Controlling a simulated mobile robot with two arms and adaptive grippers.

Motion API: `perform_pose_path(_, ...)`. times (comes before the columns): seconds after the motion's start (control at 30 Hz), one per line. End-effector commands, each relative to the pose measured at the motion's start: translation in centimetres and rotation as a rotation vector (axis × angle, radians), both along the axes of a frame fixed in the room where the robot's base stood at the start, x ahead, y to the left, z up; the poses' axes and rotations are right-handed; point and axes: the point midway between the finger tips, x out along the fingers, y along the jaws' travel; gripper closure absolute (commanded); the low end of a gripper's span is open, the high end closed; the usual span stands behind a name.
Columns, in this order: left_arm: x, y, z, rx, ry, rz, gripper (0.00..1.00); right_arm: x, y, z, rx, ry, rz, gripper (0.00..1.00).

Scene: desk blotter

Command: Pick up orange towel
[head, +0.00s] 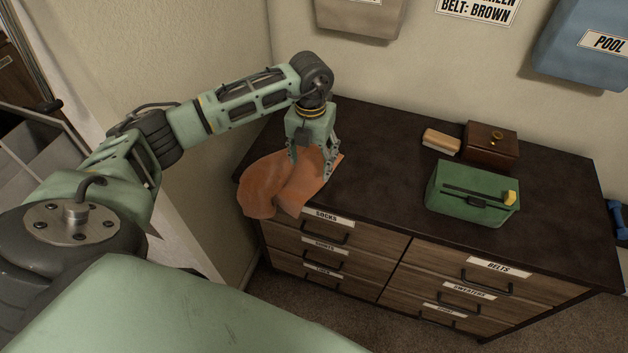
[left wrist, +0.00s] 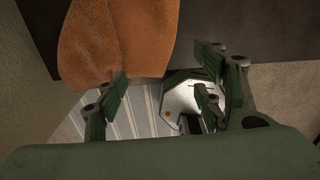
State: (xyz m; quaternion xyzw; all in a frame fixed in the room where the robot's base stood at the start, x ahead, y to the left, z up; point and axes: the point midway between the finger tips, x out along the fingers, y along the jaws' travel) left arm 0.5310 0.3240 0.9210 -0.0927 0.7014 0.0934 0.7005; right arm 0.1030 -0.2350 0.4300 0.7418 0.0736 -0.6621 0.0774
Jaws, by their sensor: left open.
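The orange towel (head: 268,187) lies crumpled on the left front corner of the dark dresser top, with part of it hanging over the front edge. My left gripper (head: 311,166) points down over the towel's right part, its fingers apart. In the left wrist view the towel (left wrist: 115,40) fills the upper left, and the open fingers of the left gripper (left wrist: 163,75) show near its lower edge. I cannot tell whether the fingertips touch the cloth. My right gripper is not in view.
The dresser top (head: 385,150) is bare between the towel and a green box (head: 455,200). A brown wooden box (head: 492,152) and a tan block (head: 441,141) stand behind the green box. Labelled drawers (head: 340,250) are below. Grey and blue bins (head: 590,45) hang on the wall.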

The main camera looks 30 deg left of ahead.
Motion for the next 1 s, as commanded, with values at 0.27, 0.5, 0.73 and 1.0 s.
perform_pose_path(0.27,-0.1,-0.1,-4.1,-0.001,0.003,0.001,0.38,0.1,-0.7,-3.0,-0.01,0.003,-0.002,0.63)
perform_pose_path(0.5,-0.1,0.0,-7.6,0.0,0.002,0.003,0.38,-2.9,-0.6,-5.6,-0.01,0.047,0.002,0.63)
perform_pose_path(0.73,0.0,0.0,-9.0,0.0,0.001,0.002,0.38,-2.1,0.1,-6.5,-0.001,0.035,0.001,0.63)
perform_pose_path(1.0,-0.1,0.0,-8.9,0.0,0.001,0.002,0.38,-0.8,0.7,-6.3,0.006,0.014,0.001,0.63)
